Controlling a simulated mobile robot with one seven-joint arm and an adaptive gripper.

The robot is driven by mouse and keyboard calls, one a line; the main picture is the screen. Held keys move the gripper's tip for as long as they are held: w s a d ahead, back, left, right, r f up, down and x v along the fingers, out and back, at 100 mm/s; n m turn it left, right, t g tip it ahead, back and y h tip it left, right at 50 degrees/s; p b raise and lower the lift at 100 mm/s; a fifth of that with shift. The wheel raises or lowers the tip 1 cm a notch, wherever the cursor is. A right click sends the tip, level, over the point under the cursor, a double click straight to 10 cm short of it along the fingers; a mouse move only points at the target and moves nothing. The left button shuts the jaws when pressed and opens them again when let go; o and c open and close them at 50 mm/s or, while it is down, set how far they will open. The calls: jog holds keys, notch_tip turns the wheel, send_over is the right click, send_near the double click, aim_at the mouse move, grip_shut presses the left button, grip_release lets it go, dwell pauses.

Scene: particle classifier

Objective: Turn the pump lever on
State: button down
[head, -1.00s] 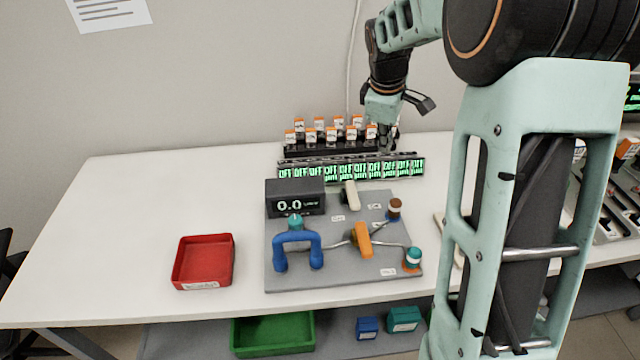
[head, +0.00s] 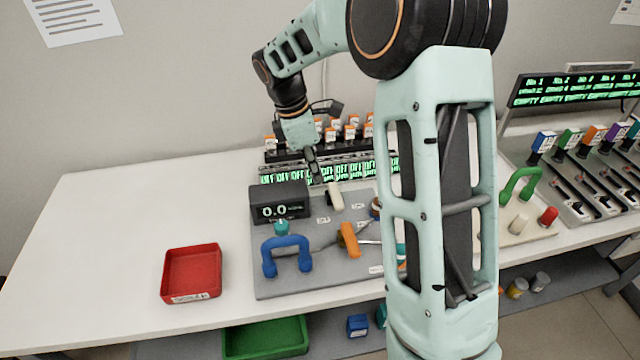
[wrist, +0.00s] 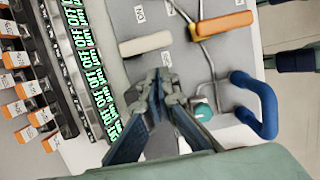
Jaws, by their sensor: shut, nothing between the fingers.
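A cream lever (head: 335,196) stands on the grey board (head: 300,232) to the right of the black display box (head: 280,202). In the wrist view the cream lever (wrist: 145,45) lies just ahead of my fingertips, with small labels on the board near both ends. An orange lever (head: 348,240) is farther forward on the board and also shows in the wrist view (wrist: 222,26). I cannot tell for sure which lever is the pump's. My gripper (head: 316,180) is shut and empty, pointing down just behind the cream lever. The gripper also shows in the wrist view (wrist: 160,84).
A blue handle (head: 287,256) and teal knob (head: 281,228) are on the board's front left. A row of green displays (head: 345,169) and orange-capped vials (head: 352,131) stand behind. A red tray (head: 191,273) sits left. The table's left side is clear.

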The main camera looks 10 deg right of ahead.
aim_at(336, 199)
jog(key=x, duration=0.9)
